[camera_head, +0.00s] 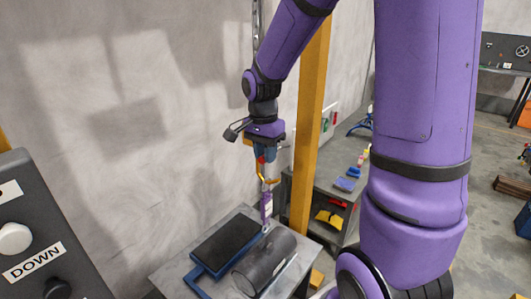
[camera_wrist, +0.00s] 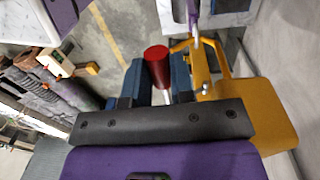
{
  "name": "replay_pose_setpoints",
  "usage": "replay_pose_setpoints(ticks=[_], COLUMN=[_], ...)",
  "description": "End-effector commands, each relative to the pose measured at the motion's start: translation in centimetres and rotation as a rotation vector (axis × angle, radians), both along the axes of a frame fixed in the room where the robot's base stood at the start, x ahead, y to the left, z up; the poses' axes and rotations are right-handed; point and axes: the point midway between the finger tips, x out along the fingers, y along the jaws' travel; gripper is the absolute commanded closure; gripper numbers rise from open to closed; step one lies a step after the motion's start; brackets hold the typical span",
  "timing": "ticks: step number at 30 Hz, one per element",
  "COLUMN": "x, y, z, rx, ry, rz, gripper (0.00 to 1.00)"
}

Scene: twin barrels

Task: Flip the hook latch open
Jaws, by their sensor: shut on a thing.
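The yellow hook (camera_head: 261,177) hangs in the middle of the head view, just below my gripper (camera_head: 264,157), with a purple strap (camera_head: 266,207) under it. In the wrist view, a red cylinder (camera_wrist: 157,66) on a thin pale pin sits between the blue fingers of my gripper (camera_wrist: 156,84). My gripper is shut on this red piece. The yellow hook (camera_wrist: 203,72) stands just right of the fingers, joined to a broad yellow body (camera_wrist: 262,112). Which part is the latch itself, and whether it is open, I cannot tell.
A dark pipe (camera_head: 265,264) lies on the grey table (camera_head: 170,272) below the strap, beside a blue-framed black pad (camera_head: 226,243). A yellow post (camera_head: 311,120) stands close right of my gripper. A control box (camera_head: 45,235) with a DOWN label is at lower left.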

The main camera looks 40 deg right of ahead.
Motion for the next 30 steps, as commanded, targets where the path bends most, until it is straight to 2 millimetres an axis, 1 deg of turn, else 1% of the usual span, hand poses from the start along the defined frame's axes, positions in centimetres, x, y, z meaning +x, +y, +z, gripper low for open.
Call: replay_pose_setpoints(ticks=[5,12,18,29,30], x=[0.3,1.1,1.5,1.6,1.6], y=[0.2,0.4,0.5,0.5,0.5], z=[0.2,0.9,1.3,1.5,1.5], rx=[-0.008,-0.060,-0.093,-0.098,-0.098], ry=[0.033,0.193,0.287,0.305,0.305], rz=[0.002,0.003,0.002,0.000,0.000], gripper=[1.00,1.00,1.00,1.00,0.73])
